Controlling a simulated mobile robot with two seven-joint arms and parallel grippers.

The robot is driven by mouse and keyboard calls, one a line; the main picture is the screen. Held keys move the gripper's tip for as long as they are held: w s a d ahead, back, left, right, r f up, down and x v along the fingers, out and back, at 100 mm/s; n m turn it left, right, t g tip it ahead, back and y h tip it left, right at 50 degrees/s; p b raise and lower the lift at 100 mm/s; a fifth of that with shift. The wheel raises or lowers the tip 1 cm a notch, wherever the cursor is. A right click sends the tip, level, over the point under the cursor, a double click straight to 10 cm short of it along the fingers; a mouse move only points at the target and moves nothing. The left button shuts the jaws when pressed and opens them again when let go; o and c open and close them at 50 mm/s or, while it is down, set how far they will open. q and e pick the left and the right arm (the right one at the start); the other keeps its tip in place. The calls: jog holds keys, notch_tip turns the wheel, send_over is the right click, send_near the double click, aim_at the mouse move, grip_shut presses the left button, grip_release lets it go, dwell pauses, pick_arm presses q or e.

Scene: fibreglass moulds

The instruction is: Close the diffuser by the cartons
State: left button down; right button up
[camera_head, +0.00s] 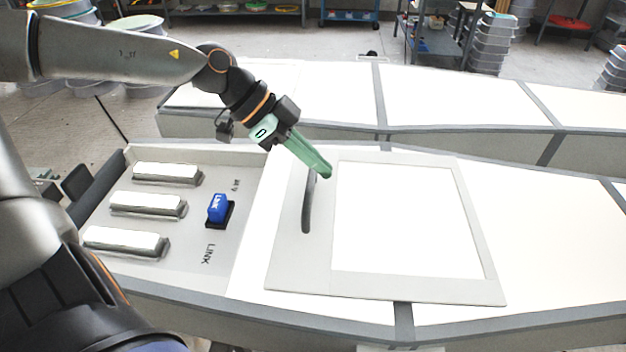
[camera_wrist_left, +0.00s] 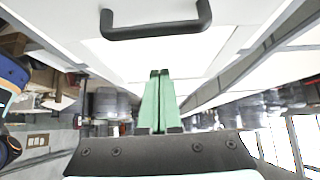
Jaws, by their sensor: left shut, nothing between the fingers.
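The diffuser (camera_head: 486,268) is a flat pale frame with a white pane and a dark handle (camera_head: 308,205) along its left side. It lies on the near light box, to the right of an open bay (camera_head: 215,258) that is uncovered. My left gripper (camera_head: 328,174) has green fingers shut with nothing between them. Its tips are by the handle's upper end and overlap the frame; I cannot tell if they touch. In the left wrist view the handle (camera_wrist_left: 155,31) is beyond the fingertips (camera_wrist_left: 159,73), with a visible gap in the picture. My right gripper is not in view.
The bay holds three white lamps (camera_head: 147,204) and a blue switch (camera_head: 218,207) marked LINK. A second long white-topped box (camera_head: 450,95) stands behind. Stacked grey bins (camera_head: 491,45) and shelves stand at the back. I cannot make out any cartons.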

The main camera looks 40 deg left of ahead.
aim_at(312, 187)
pick_arm(q)
jog(key=x, duration=0.4)
jog(key=shift+d+f+b, duration=0.1)
jog(key=shift+f+b, duration=0.1)
jog(key=shift+b, duration=0.1)
jog(key=shift+a+r+p, duration=0.1)
jog(key=shift+a+p, duration=0.15)
jog(key=shift+p, duration=0.05)
jog(key=shift+s+a+p, duration=0.4)
jog(key=shift+s+a, duration=0.1)
jog(key=shift+a, duration=0.25)
jog(key=shift+s+a+f+p, duration=0.3)
jog(key=shift+s+a+f, duration=0.15)
jog(key=shift+a, duration=0.15)
jog(key=shift+a, duration=0.1)
